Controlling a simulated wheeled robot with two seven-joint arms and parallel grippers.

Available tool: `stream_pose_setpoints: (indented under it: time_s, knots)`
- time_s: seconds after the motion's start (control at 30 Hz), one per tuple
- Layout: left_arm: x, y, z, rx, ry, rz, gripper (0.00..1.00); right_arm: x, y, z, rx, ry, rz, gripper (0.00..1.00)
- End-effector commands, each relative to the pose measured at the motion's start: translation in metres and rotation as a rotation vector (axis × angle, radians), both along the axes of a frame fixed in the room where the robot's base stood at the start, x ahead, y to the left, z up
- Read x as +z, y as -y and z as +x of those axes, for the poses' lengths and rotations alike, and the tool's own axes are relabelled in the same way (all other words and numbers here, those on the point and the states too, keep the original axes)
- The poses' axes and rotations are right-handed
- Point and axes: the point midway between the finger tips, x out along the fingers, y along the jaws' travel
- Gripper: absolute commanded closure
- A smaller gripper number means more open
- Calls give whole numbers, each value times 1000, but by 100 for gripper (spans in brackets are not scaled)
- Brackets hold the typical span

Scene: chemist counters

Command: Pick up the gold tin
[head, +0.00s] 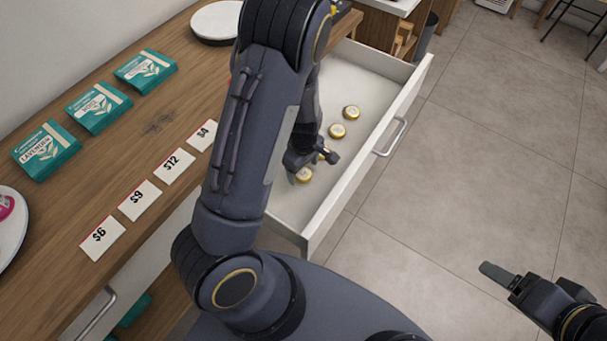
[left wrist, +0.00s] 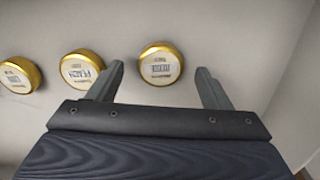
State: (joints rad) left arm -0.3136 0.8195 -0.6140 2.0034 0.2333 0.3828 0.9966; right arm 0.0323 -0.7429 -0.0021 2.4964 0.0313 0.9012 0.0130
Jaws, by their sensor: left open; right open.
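Several small gold tins with pale labelled lids lie in a row in an open white drawer in the head view. The nearest gold tin (head: 303,175) is just below my left gripper (head: 312,157), and another tin beside it is partly hidden by the gripper. In the left wrist view, one gold tin (left wrist: 161,64) lies between the open fingers of my left gripper (left wrist: 160,85), apart from both. A second gold tin (left wrist: 83,68) is just left of the left finger. My right gripper (head: 500,278) is open and empty over the floor at the lower right.
Two more gold tins, one nearer (head: 337,131) and one farther (head: 351,112), lie deeper in the drawer (head: 345,200). A third tin (left wrist: 20,75) shows at the wrist view's left. Teal boxes (head: 98,107) and price cards (head: 139,200) lie on the wooden counter (head: 150,120).

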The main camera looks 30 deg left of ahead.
Motion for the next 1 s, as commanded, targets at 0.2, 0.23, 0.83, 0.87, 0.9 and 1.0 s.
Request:
stream_pose_setpoints:
  time_s: [0.2, 0.23, 0.83, 0.87, 0.9, 1.0]
  knots:
    - [-15, 0, 0, 1, 1, 0, 28, -2, 0, 0, 0, 0, 0, 29]
    - [-15, 0, 0, 0, 1, 0, 28, -2, 0, 0, 0, 0, 0, 29]
    - [-14, 0, 0, -1, 1, -1, 76, -2, 0, 0, 0, 0, 0, 29]
    - [-14, 0, 0, -1, 1, -1, 76, -2, 0, 0, 0, 0, 0, 29]
    - [-14, 0, 0, -1, 1, -1, 76, -2, 0, 0, 0, 0, 0, 29]
    - [-13, 0, 0, -1, 1, -1, 76, -2, 0, 0, 0, 0, 0, 29]
